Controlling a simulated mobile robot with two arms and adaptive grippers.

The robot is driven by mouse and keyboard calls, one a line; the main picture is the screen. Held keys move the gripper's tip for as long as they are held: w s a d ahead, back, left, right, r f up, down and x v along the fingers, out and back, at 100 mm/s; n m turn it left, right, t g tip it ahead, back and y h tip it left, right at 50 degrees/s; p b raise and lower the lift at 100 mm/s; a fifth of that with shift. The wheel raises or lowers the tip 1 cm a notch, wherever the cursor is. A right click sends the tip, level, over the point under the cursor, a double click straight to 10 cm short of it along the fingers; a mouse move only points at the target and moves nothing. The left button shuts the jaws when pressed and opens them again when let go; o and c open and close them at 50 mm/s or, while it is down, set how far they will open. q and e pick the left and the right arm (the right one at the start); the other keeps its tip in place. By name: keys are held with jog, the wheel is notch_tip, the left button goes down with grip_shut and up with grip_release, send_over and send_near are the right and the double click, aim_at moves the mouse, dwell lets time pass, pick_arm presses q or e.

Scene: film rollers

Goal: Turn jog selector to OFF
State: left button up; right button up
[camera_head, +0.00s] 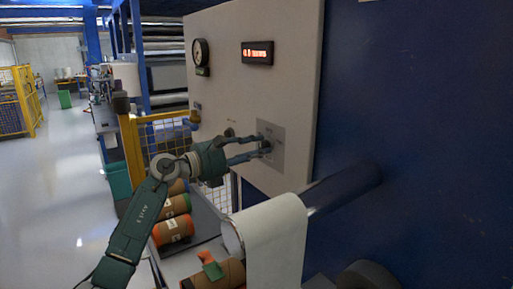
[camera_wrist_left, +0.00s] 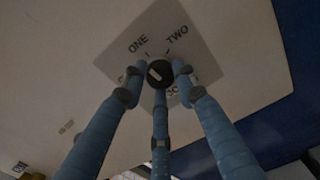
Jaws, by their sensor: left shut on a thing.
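The jog selector is a round black knob with a white pointer mark (camera_wrist_left: 158,72) on a grey square plate (camera_wrist_left: 183,20); the plate also shows on the panel in the head view (camera_head: 276,134). The words ONE and TWO read above the knob in the left wrist view. Other labels at its left and below are partly hidden by my fingers. The white mark sits toward the knob's left side; its exact setting is hard to tell. My left gripper (camera_head: 263,146) has its blue fingers closed around the knob. My right gripper is not in view.
The light panel (camera_head: 225,95) carries a gauge (camera_head: 201,52) and a red-lit display (camera_head: 257,52) above the selector. A roller with white film (camera_head: 278,240) sticks out below right. Cardboard rolls with coloured bands (camera_head: 174,231) lie below my arm. The floor at left is open.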

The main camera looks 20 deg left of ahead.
pick_arm(q)
jog(key=n+p, duration=0.2)
jog(key=n, duration=0.1)
jog(key=r+n+p, duration=0.1)
jog(key=n+p, duration=0.1)
jog(key=n, duration=0.1)
jog(key=shift+a, duration=0.1)
jog(key=shift+f+n+p, duration=0.1)
jog(key=shift+n+p, duration=2.05)
jog(key=shift+n, duration=0.35)
jog(key=shift+a, duration=0.1)
jog(key=o, duration=1.1)
jog(key=shift+w, duration=0.1)
jog(key=shift+o, duration=0.2)
jog(key=shift+f, duration=0.25)
jog(key=shift+s+a, duration=0.15)
jog(key=shift+s, duration=0.15)
jog(key=v, duration=1.1)
jog(key=shift+s, duration=0.15)
jog(key=shift+a, duration=0.15)
